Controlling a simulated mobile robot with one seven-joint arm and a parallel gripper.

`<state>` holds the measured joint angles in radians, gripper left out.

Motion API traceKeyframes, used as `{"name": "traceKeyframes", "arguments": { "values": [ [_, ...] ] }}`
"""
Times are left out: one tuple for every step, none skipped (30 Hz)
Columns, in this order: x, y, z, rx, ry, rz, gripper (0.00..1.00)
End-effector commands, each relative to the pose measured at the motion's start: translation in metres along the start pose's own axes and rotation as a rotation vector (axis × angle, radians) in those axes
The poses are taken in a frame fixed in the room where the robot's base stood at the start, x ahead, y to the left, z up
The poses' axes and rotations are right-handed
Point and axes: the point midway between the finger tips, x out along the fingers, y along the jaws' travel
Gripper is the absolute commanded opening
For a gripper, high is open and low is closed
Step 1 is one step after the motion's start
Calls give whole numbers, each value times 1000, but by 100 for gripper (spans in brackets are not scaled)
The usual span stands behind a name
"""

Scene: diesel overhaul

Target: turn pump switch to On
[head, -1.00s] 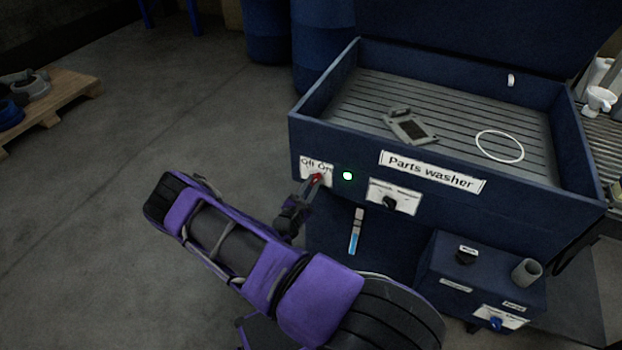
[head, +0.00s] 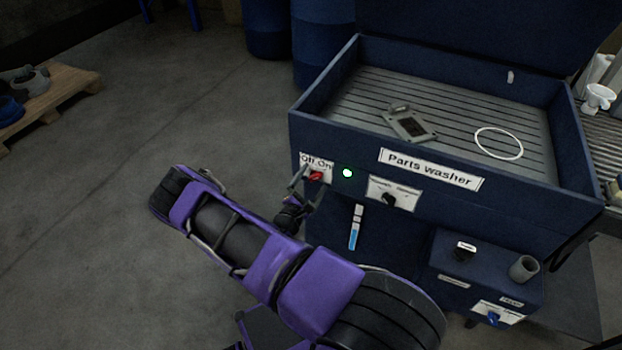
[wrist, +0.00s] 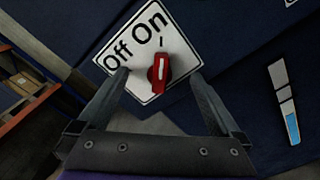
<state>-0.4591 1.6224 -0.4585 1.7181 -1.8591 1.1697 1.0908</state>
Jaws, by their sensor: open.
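The pump switch is a red knob (wrist: 159,72) on a white plate (wrist: 117,72) lettered Off and On. Its white mark points up toward the On side in the wrist view. In the head view the red knob (head: 316,176) sits on the left of the parts washer's front, beside a lit green lamp (head: 347,173). My gripper (wrist: 159,75) is open. Its fingers stand on either side of the knob in the wrist view, with gaps to it. In the head view a finger shows just left of the knob.
The parts washer (head: 520,205) has a ribbed basin holding a flat grey part (head: 410,124) and a white ring (head: 498,143). A second black selector (head: 390,200) is right of the lamp. A blue level gauge (head: 355,228) hangs below. Open floor lies to the left.

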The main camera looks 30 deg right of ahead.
Motion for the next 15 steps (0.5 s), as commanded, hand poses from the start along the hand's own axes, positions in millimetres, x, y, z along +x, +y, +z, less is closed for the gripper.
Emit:
{"name": "traceKeyframes", "arguments": {
  "values": [
    [0, 0, 0, 0, 0, 0, 100],
    [0, 0, 0, 0, 0, 0, 100],
    [0, 0, 0, 0, 0, 0, 100],
    [0, 0, 0, 0, 0, 0, 100],
    [0, 0, 0, 0, 0, 0, 100],
    [0, 0, 0, 0, 0, 0, 100],
    [0, 0, 0, 0, 0, 0, 100],
    [0, 0, 0, 0, 0, 0, 100],
    [0, 0, 0, 0, 0, 0, 100],
    [0, 0, 0, 0, 0, 0, 100],
    [0, 0, 0, 0, 0, 0, 100],
    [-2, 1, 0, 0, 0, 0, 100],
    [-5, 1, 0, 0, 1, 0, 100],
    [-8, 1, 0, 0, 2, 0, 100],
    [-14, 2, 0, 0, 2, 0, 100]
  ]
}}
